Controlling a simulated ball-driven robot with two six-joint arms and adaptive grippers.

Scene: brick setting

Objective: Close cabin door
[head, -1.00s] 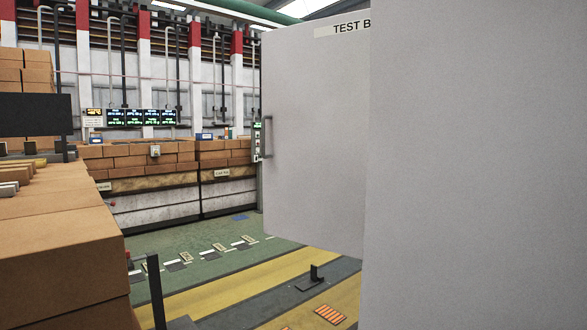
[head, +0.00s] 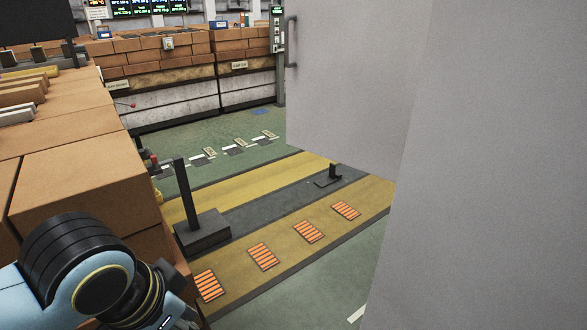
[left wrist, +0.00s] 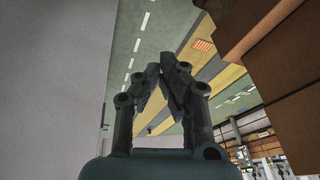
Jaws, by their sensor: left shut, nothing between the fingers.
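The cabin door (head: 345,90) is a grey panel standing open in the head view, with a dark upright handle (head: 291,42) near its left edge. Its lower edge hangs above the floor. A larger plain grey surface (head: 490,200) fills the right side, nearer to me. My left arm comes in at the lower left, well apart from the handle. In the left wrist view my left gripper (left wrist: 163,65) is shut and empty, its fingers meeting. A grey surface (left wrist: 50,80) stands to its left; I cannot tell whether it is the door. My right gripper is not in view.
Brown brick-like blocks (head: 85,195) are stacked along the left, close to my left arm. A dark post on a block base (head: 203,232) stands on the floor. Floor with yellow strips (head: 275,215) and orange-striped plates (head: 263,256) is open between blocks and door.

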